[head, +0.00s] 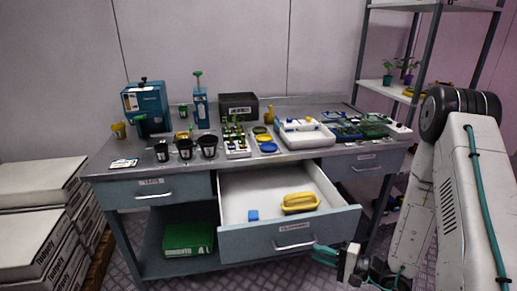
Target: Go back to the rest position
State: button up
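My gripper (345,262) is low at the lower right, just in front of the right front corner of the open drawer (290,238). It is small and dark in the picture, and I cannot tell whether its fingers are apart. I see no object clearly held in it. My white arm rises along the right side of the view. The drawer is pulled out from the middle of the grey workbench (110,163). A yellow brush-like item (300,202) and a small blue block (253,215) lie inside it.
The benchtop holds black pots (208,146), a blue box (147,108), a white tray unit (304,134) and several small tools. A shelf rack (437,6) with plants stands behind my arm. Stacked white boxes (40,190) stand at left. A green box (188,239) is on the lower shelf.

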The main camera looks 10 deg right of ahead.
jog(key=s+a+r+n+g, duration=0.2)
jog(key=s+r+g, duration=0.4)
jog(key=s+g, duration=0.1)
jog(key=s+a+r+n+g, duration=0.2)
jog(key=s+a+r+g, duration=0.1)
jog(key=s+r+g, duration=0.35)
jog(key=s+d+r+n+t+h, duration=0.2)
jog(key=s+r+h, duration=0.3)
jog(key=r, duration=0.5)
jog(key=s+d+r+n+t+h, duration=0.2)
jog(key=s+d+r+n+h, duration=0.2)
jog(key=r+h, duration=0.3)
notch_tip(320, 180, up, 3)
jog(key=shift+s+d+f+t+h, duration=0.1)
jog(key=shift+s+d+t+h, duration=0.3)
jog(key=shift+s, duration=0.3)
